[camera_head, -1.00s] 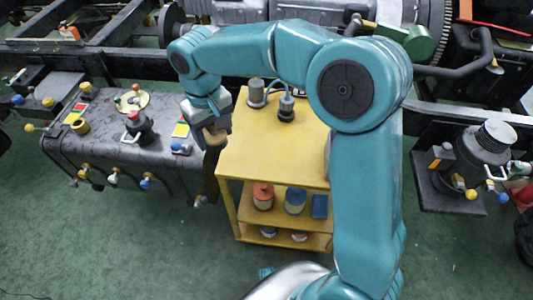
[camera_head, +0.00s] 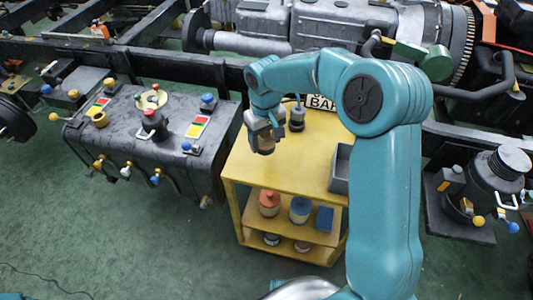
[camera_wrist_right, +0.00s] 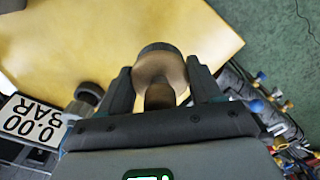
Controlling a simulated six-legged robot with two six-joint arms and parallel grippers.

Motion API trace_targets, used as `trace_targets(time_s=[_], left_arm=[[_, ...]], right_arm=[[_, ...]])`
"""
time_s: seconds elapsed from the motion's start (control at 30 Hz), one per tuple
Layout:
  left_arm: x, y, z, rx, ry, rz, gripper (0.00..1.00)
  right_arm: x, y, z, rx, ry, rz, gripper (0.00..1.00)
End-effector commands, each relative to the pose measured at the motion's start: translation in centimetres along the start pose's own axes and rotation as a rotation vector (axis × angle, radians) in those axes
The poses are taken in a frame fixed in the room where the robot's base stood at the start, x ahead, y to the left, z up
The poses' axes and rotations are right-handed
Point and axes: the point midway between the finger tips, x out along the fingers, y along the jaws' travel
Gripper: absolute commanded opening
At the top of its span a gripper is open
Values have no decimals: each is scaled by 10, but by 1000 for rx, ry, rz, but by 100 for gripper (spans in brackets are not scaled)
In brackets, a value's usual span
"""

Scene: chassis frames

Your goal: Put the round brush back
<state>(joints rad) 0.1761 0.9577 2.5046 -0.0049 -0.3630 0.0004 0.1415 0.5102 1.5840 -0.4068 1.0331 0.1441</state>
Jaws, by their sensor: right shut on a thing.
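The round brush (camera_head: 265,146) is a short brown, rounded piece held in my right gripper (camera_head: 264,136), over the back left of the yellow cart's top (camera_head: 247,178). I cannot tell the gap between brush and cart top. My left gripper is not in view.
A grey open box (camera_head: 341,170) stands at the cart's right edge. A dark fitting (camera_head: 297,118) and a BAR display (camera_head: 320,102) are at its back. Cans (camera_head: 269,202) stand on the shelf below. A tank with valves (camera_head: 140,130) is at left. The cart top's front is clear.

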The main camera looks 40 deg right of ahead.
Motion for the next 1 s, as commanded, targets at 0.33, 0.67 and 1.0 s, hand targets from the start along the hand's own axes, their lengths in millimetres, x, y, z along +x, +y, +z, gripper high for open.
trace_targets(time_s=[0.33,0.67,1.0], left_arm=[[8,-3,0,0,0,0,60],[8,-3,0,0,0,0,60],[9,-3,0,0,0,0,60]], right_arm=[[55,1,3,1,-2,0,36],[58,2,3,1,0,0,36],[60,2,3,1,-1,0,90]])
